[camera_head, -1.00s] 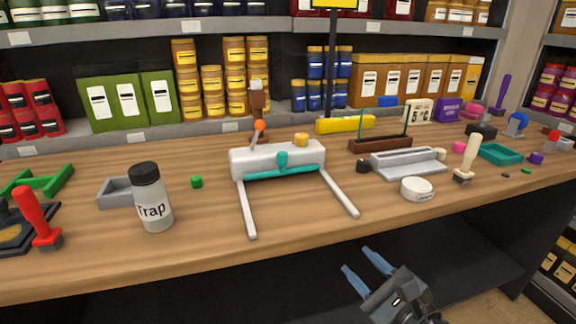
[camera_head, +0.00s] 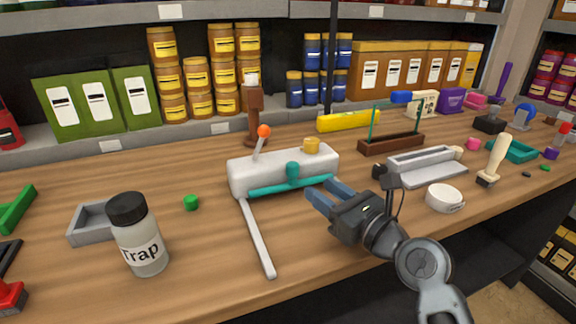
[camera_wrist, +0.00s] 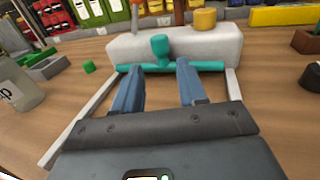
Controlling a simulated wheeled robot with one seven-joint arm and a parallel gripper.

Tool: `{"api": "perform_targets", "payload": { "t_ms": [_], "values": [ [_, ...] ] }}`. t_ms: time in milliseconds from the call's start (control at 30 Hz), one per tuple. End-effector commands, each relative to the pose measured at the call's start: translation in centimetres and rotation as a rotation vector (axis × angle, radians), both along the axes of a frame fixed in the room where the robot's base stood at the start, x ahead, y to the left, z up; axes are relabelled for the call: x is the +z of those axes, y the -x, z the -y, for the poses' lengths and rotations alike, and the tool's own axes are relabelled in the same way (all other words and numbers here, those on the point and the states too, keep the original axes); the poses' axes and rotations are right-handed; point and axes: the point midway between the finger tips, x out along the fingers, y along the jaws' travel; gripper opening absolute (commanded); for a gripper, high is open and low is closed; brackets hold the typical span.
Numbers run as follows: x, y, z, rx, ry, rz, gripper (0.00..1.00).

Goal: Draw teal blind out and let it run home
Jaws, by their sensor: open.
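The teal blind is a rolled bar (camera_head: 262,189) along the front of a white housing (camera_head: 240,176), with a teal knob (camera_head: 292,171) at its middle. In the wrist view the teal bar (camera_wrist: 213,66) and knob (camera_wrist: 160,48) lie straight ahead. Two pale rails (camera_head: 258,238) run forward from the housing; my gripper hides most of the right one in the head view. My gripper (camera_head: 324,194) is open and empty, its blue fingers pointing at the bar. In the wrist view the fingertips (camera_wrist: 160,68) straddle the knob's line, close in front of the bar; contact cannot be told.
An orange-tipped lever (camera_head: 263,132) and a yellow cap (camera_head: 311,146) stand on the housing. A trap jar (camera_head: 140,240), green cube (camera_head: 191,202) and grey tray (camera_head: 88,223) are left. A white round tin (camera_head: 444,199) and grey stand (camera_head: 428,170) are right.

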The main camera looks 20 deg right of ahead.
Motion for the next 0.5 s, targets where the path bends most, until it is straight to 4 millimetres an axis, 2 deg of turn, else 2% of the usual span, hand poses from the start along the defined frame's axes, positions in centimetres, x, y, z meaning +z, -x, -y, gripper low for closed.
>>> {"api": "perform_targets", "payload": {
  "t_ms": [167, 500],
  "values": [
    [0.1, -1.3, -0.4, 0.002, -0.003, 0.001, 0.41],
    [0.1, -6.1, -1.7, 0.002, -0.002, 0.000, 0.41]
  ]
}}
